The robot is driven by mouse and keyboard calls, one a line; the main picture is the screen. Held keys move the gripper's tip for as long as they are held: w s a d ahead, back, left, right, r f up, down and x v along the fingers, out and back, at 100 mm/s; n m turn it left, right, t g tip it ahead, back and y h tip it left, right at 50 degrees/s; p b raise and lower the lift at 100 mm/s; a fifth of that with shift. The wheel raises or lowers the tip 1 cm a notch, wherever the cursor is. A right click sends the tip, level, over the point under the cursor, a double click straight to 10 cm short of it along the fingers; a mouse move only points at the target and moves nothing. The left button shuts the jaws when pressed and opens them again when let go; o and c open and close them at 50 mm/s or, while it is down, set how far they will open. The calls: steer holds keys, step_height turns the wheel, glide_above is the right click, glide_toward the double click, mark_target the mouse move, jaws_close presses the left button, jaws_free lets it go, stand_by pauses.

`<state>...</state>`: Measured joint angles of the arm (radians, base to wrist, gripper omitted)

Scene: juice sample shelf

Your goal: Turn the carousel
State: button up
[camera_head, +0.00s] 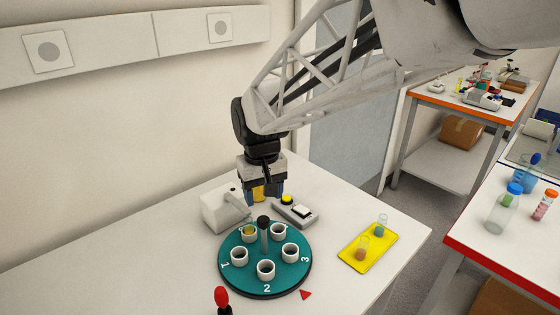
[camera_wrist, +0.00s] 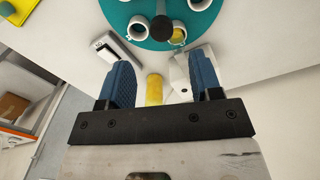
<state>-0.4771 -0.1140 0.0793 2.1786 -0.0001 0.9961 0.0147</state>
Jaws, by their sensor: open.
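The carousel (camera_head: 244,278) is a teal disc on the white table, with several white cups around a central post with a black knob (camera_head: 263,222). The numbers 1, 2 and 3 show on its rim, 2 at the front near a red triangle (camera_head: 306,294) on the table. A glass tube with yellow liquid (camera_head: 249,227) stands in a back-left cup. The carousel (camera_wrist: 151,43) shows at the top of the wrist view. My gripper (camera_head: 265,195) is open above the table behind the carousel, apart from it. A yellow cylinder (camera_wrist: 154,89) appears between its fingers; whether they touch it is unclear.
A white block (camera_head: 222,211) stands left of the gripper. A yellow tray (camera_head: 352,260) with two small vessels lies farther right. A red-topped handle (camera_head: 222,298) stands in front. The table's left part is clear.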

mark_target(263, 219)
steer(key=shift+a+f, duration=0.15)
steer(key=shift+f, duration=0.05)
stand_by(0.3)
steer(key=shift+f, duration=3.8)
jaws_close()
